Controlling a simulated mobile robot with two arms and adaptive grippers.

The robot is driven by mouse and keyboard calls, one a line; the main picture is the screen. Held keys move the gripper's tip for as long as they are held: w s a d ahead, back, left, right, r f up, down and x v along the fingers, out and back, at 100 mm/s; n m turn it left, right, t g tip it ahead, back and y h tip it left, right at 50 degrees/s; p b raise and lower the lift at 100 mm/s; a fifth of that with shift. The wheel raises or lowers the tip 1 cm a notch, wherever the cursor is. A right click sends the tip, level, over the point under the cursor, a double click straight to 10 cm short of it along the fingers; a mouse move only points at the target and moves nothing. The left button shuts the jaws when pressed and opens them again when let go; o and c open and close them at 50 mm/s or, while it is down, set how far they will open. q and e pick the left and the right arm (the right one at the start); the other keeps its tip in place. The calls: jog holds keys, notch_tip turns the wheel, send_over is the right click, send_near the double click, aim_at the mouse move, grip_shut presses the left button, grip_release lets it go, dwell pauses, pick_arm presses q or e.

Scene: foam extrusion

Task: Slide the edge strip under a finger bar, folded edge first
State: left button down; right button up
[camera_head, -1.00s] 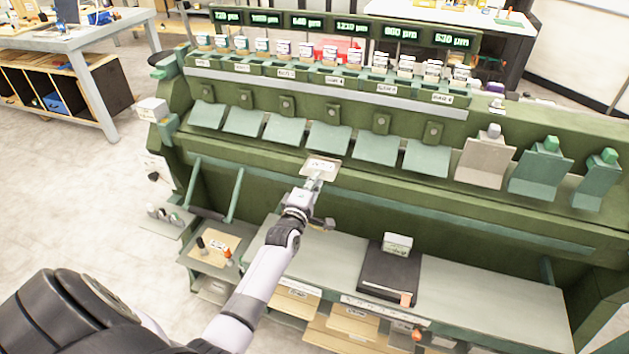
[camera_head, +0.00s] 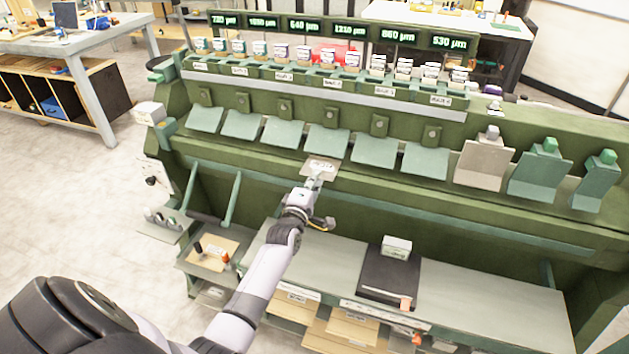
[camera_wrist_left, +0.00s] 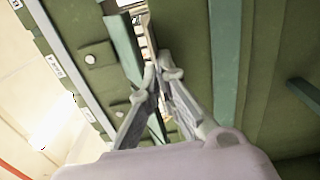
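A small pale edge strip (camera_head: 321,167) with dark markings sits at the tips of my left gripper (camera_head: 314,182). The gripper appears shut on its near end. The strip lies just below the row of teal finger bars (camera_head: 327,141), close under the lower edge of the fourth one from the left. I cannot tell whether its far edge is under the bar, nor which edge is folded. In the left wrist view, the gripper fingers (camera_wrist_left: 163,80) converge on the strip, seen nearly edge-on (camera_wrist_left: 147,38). My right gripper is not in view.
The green machine (camera_head: 400,195) spans the view, with displays (camera_head: 349,31) along its top. Below is a grey shelf (camera_head: 480,290) holding a black pad (camera_head: 390,275) and a small white box (camera_head: 397,247). A wooden board (camera_head: 212,250) lies at lower left.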

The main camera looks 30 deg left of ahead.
pick_arm(q)
jog(key=shift+w+a, duration=0.15)
jog(key=shift+w, duration=0.3)
jog(key=c, duration=1.8)
grip_release()
jog(key=shift+s+r, duration=0.1)
jog(key=shift+s, duration=0.05)
jog(key=shift+c, duration=0.2)
jog(key=shift+o, duration=0.6)
jog(key=p+v, duration=0.3)
jog(key=v, duration=0.3)
